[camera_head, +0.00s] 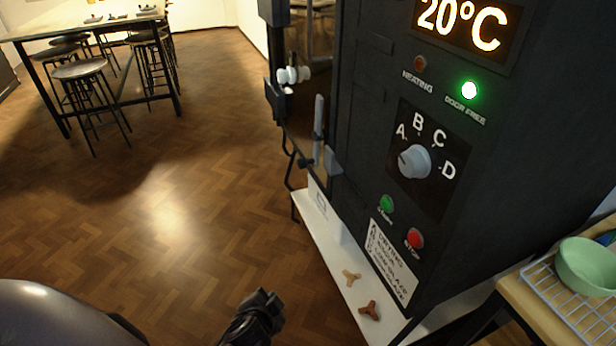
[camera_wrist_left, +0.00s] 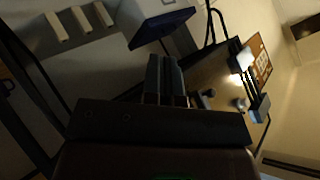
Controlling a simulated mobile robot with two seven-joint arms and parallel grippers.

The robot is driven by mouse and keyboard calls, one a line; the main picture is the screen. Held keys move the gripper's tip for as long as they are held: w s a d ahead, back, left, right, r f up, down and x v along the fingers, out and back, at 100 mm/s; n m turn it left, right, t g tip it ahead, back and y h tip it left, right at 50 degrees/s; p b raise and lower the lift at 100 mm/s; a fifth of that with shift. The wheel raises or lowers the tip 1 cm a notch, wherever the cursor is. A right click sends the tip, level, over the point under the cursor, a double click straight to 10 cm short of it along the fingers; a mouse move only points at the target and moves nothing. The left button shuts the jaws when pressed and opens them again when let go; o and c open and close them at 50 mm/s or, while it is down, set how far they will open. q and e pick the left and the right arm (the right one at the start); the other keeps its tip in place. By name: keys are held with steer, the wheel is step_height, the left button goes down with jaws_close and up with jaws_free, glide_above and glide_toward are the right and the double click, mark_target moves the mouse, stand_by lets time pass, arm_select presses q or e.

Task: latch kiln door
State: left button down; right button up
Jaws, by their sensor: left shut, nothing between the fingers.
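The kiln (camera_head: 355,90) is a tall black cabinet at the right of the head view. Its front edge carries a pale grey upright lever (camera_head: 318,130) on a dark bracket. A dark fitting with a white knob (camera_head: 293,75) stands further left, apart from the lever. I cannot tell from this angle how far the kiln door is open. The green lamp marked DOOR FREE (camera_head: 469,90) is lit. My left gripper (camera_head: 264,308) is low in the head view, shut and empty, left of the white ledge and apart from the lever. Its fingers show in the wrist view (camera_wrist_left: 166,78). My right gripper is not in view.
A white ledge (camera_head: 327,225) runs below the kiln, with two small three-armed pieces (camera_head: 351,278) (camera_head: 369,310) on it. A rack with a green bowl (camera_head: 588,266) stands at lower right. A table (camera_head: 90,22) with stools is at far left. The wooden floor between is clear.

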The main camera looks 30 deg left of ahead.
arm_select(q)
steer(key=w+r+m+t+y+b, duration=0.25)
steer(key=w+y, duration=0.35)
steer(key=w, duration=0.6)
steer(key=w+d+r+t+y+b, duration=0.1)
steer(key=w+d+r+t+y, duration=0.1)
steer(key=w+r+y, duration=0.3)
steer(key=w+d+r+m, duration=0.1)
steer(key=w+r, duration=0.2)
steer(key=r, duration=0.1)
steer(key=shift+w, duration=0.3)
